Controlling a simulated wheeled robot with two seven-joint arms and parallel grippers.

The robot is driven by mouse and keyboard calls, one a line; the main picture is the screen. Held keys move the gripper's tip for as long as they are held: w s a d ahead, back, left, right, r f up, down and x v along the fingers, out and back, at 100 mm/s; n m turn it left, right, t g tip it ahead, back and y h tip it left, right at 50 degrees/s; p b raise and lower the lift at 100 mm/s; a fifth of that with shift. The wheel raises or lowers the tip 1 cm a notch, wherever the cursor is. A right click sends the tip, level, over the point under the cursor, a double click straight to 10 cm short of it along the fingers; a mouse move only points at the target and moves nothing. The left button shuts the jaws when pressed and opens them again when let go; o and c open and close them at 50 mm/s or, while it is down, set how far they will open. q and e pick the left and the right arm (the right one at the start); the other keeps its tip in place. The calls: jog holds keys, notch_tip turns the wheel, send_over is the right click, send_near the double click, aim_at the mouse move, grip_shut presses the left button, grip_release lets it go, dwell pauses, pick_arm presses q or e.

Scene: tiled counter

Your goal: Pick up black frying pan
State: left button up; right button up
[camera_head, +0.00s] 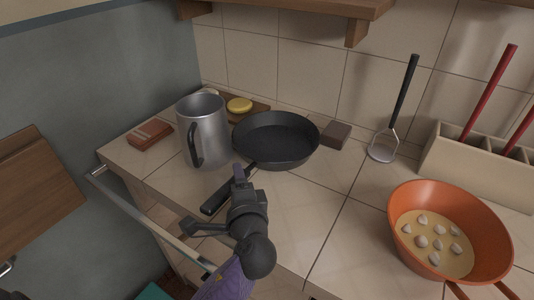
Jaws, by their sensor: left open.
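The black frying pan (277,137) sits on the tiled counter near the back wall. Its handle points toward the front left, and its end (214,203) shows left of my gripper. My left gripper (239,174) is open and is over or beside the handle, partly covering it in this view. I cannot tell whether the fingers straddle or touch the handle. My right gripper is not in view.
A metal mug (202,130) stands close left of the pan. A dark block (336,135) and a masher (384,145) are right of it. An orange bowl (403,195) stands at the front right. A rail (150,222) runs along the counter front.

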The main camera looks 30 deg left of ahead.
pick_arm(q)
jog(key=shift+c, duration=0.7)
jog(key=c, duration=0.5)
grip_shut()
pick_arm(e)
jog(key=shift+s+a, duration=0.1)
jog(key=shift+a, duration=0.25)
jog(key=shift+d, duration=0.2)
